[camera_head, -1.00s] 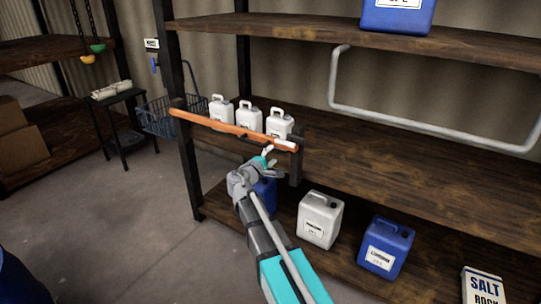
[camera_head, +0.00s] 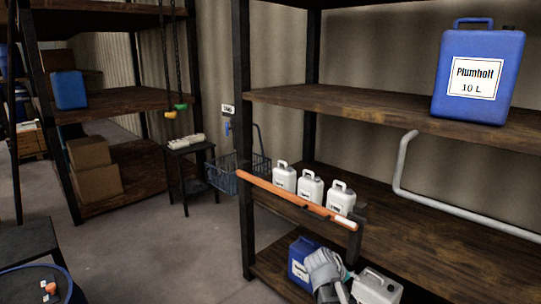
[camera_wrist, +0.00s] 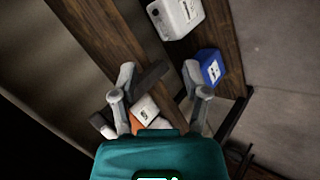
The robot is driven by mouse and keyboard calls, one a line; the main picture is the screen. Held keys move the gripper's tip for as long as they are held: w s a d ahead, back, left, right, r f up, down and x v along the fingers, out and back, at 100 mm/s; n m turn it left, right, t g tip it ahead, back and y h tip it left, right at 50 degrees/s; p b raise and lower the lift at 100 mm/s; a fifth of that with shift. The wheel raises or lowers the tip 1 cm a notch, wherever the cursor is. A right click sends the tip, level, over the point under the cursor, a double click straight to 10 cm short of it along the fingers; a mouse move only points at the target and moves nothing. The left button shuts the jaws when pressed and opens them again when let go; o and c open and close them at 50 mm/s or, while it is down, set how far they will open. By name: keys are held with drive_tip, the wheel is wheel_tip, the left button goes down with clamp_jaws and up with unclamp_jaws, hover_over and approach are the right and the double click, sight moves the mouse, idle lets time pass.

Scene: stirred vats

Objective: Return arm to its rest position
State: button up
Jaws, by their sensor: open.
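My gripper (camera_wrist: 160,98) is open in the wrist view, its two grey fingers spread with nothing held between them. Beyond the fingers, farther off, are shelf boards, a white canister (camera_wrist: 178,15) and a blue canister (camera_wrist: 209,68). In the head view my arm's end (camera_head: 328,276) shows low at the bottom edge, in front of the lower shelf, below the orange bar (camera_head: 290,198). There the fingers are too small and partly hidden to make out.
Several white jugs (camera_head: 311,188) stand behind the orange bar on the middle shelf. A blue canister (camera_head: 299,262) and a white one (camera_head: 376,287) stand low beside my arm. A big blue canister (camera_head: 478,75) is on the upper shelf. Open floor (camera_head: 165,255) lies left.

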drive_tip(key=s+a+m+g+y+p, duration=0.3)
drive_tip(key=s+a+y, duration=0.4)
drive_tip(key=s, duration=0.5)
drive_tip(key=shift+a+g+p, duration=0.25)
drive_tip(key=shift+g+p, duration=0.25)
drive_tip(key=shift+p, duration=0.1)
